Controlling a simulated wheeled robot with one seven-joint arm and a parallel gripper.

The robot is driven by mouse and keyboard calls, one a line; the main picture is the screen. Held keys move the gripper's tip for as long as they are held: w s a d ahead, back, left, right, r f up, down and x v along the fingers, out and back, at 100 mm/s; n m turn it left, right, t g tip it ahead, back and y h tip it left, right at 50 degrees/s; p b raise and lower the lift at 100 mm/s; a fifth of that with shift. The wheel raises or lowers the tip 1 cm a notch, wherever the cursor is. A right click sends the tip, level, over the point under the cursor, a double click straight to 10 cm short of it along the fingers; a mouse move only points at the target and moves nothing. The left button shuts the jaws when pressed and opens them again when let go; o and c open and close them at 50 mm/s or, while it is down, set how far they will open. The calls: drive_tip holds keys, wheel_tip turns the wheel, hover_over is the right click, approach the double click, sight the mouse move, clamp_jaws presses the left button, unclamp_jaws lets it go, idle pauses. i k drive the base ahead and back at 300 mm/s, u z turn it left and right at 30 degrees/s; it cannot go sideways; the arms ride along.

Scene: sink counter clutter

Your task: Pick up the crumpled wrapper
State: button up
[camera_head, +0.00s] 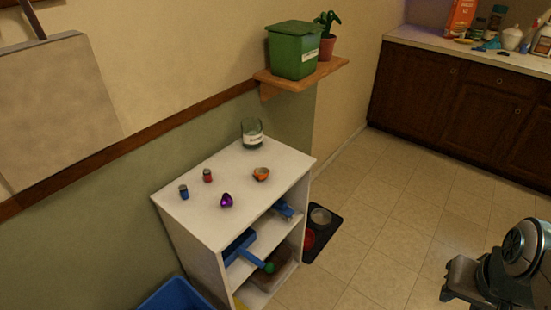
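A small shiny purple piece (226,200), which looks like the crumpled wrapper, lies on the white shelf unit's top (195,222) near its front edge. A small orange, bowl-like piece (261,174) lies behind it to the right; I cannot tell exactly what it is. My gripper (462,283) is at the lower right, over the floor and well apart from the shelf unit. Its fingers are small and dark here, so I cannot tell whether they are open or shut. I see nothing held in it.
A blue-capped small cylinder (184,192), a red one (207,175) and a glass jar (252,132) share the top. A wall shelf (330,68) holds a green bin (294,50) and potted plant. A blue bin (175,295) stands below. Floor between shelf unit and gripper is mostly clear.

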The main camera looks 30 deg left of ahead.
sight(226, 200)
drive_tip(key=u, duration=0.45)
drive_tip(key=i, duration=0.95)
drive_tip(key=u, duration=1.35)
drive_tip(key=i, duration=0.4)
drive_tip(key=u, duration=0.3)
